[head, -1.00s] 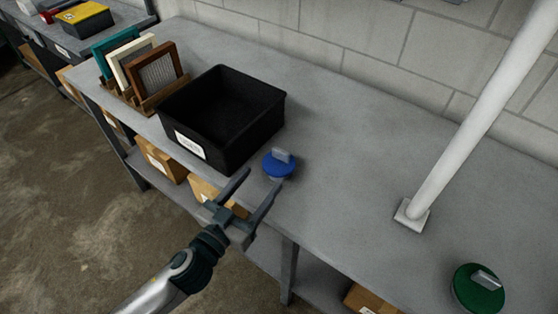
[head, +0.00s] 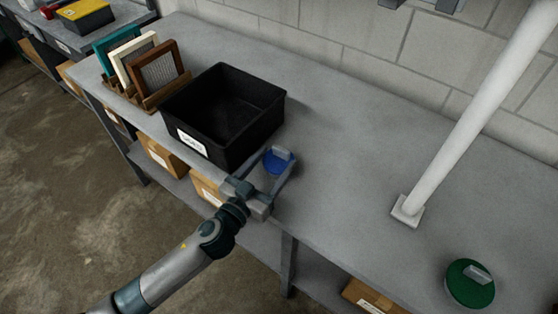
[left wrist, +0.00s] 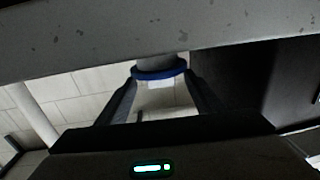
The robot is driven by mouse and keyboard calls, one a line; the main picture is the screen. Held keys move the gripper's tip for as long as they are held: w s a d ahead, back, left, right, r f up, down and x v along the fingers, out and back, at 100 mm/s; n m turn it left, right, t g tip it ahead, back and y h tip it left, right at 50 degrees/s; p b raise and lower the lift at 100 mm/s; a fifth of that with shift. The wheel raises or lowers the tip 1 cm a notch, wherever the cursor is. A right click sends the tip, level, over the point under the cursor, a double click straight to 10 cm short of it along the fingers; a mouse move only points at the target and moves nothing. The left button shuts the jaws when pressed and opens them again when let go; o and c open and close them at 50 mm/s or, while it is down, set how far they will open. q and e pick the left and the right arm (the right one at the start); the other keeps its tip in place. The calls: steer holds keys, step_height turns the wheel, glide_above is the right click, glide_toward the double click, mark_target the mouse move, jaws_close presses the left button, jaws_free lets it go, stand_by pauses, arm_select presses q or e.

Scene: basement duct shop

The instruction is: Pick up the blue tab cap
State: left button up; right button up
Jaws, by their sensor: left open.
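The blue tab cap (head: 279,161) is a round blue disc with an upright grey tab. It sits on the grey workbench near its front edge, just right of the black bin. My left gripper (head: 277,172) is open and low at the bench edge, its fingers reaching either side of the cap. In the left wrist view the cap's blue rim (left wrist: 160,71) shows between the ends of the two open fingers (left wrist: 163,92). I cannot tell whether either finger touches it. My right gripper is not in view.
The black bin (head: 182,105) stands close left of the cap. A rack of framed screens (head: 160,72) is beyond it. A white pole (head: 465,120) stands on the bench, and a green tab cap (head: 466,287) lies at lower right. The bench between is clear. Boxes (head: 163,158) sit below.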

mark_target(280, 154)
arm_select(q)
steer(key=p+x, duration=0.1)
steer(key=x, duration=0.2)
steer(key=shift+w+d+r, duration=0.1)
steer(key=shift+w, duration=0.05)
steer(key=shift+w+d, duration=0.25)
steer(key=shift+w, duration=0.2)
steer(key=c, duration=1.2)
